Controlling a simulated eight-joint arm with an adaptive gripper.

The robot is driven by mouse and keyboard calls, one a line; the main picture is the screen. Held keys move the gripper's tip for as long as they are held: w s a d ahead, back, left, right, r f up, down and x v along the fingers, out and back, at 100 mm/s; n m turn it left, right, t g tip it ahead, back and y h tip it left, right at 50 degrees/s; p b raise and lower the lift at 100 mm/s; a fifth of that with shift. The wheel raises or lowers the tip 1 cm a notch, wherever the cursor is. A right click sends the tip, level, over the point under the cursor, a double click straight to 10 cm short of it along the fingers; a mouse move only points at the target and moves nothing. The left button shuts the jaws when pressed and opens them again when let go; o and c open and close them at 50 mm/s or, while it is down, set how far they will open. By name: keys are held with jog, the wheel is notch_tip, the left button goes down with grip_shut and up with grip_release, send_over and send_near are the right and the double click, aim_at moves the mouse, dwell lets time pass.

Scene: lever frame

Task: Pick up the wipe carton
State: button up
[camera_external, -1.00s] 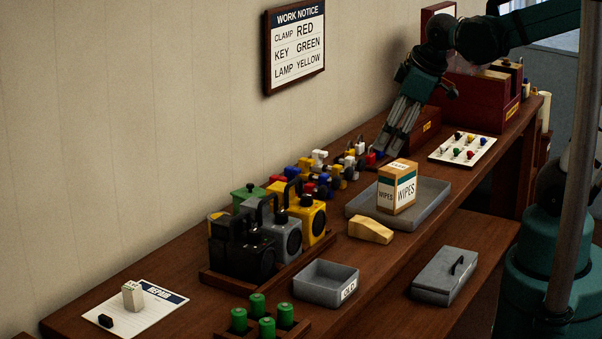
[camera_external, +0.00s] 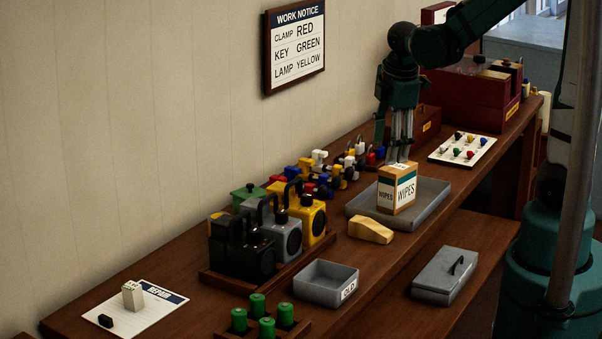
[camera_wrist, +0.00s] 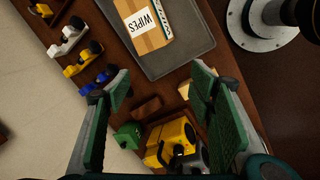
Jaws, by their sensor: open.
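The wipe carton (camera_external: 397,189) is a tan box with a white and teal label reading WIPES. It stands upright on the grey tray (camera_external: 428,198). In the wrist view the carton (camera_wrist: 143,24) shows at the top, beyond the fingertips, over the tray (camera_wrist: 196,30). My gripper (camera_external: 398,158) points downward just above and behind the carton in the outside view. In the wrist view its two green-padded fingers (camera_wrist: 160,84) are spread apart with nothing held between them. Whether the fingers touch the carton cannot be told, but they appear clear of it.
Several coloured clamps (camera_external: 325,180) lie left of the tray. A yellow wedge-shaped block (camera_external: 371,230) sits in front of it. Lamps (camera_external: 270,232) stand in a rack nearer the front. A board with coloured pegs (camera_external: 462,148) and red cases (camera_external: 470,100) are behind.

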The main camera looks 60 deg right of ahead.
aim_at(398, 166)
jog(key=d+f+n, duration=0.1)
jog(key=d+f, duration=0.1)
jog(key=d+f+n+g, duration=0.1)
jog(key=d+f+n, duration=0.1)
jog(key=d+f, duration=0.1)
jog(key=w+d+f+n+g, duration=0.1)
jog(key=d+f, duration=0.2)
jog(key=shift+d+p, duration=0.1)
jog(key=shift+p, duration=0.3)
jog(key=shift+d+f+n+g, duration=0.3)
jog(key=shift+d+f+n, duration=0.15)
jog(key=shift+f+n, duration=0.05)
jog(key=shift+s+d+f, duration=0.1)
jog(key=shift+d+f, duration=0.1)
jog(key=shift+f, duration=1.1)
jog(key=shift+f, duration=0.1)
jog(key=shift+d+f+b, duration=0.15)
jog(key=shift+d+f, duration=0.05)
jog(key=shift+f, duration=0.55)
jog(key=shift+d+f+b, duration=0.15)
jog(key=shift+d+f, duration=0.05)
jog(key=shift+f, duration=0.55)
jog(key=shift+d+f, duration=0.15)
jog(key=shift+f, duration=0.8)
jog(key=shift+f+b, duration=0.25)
jog(key=shift+b, duration=0.2)
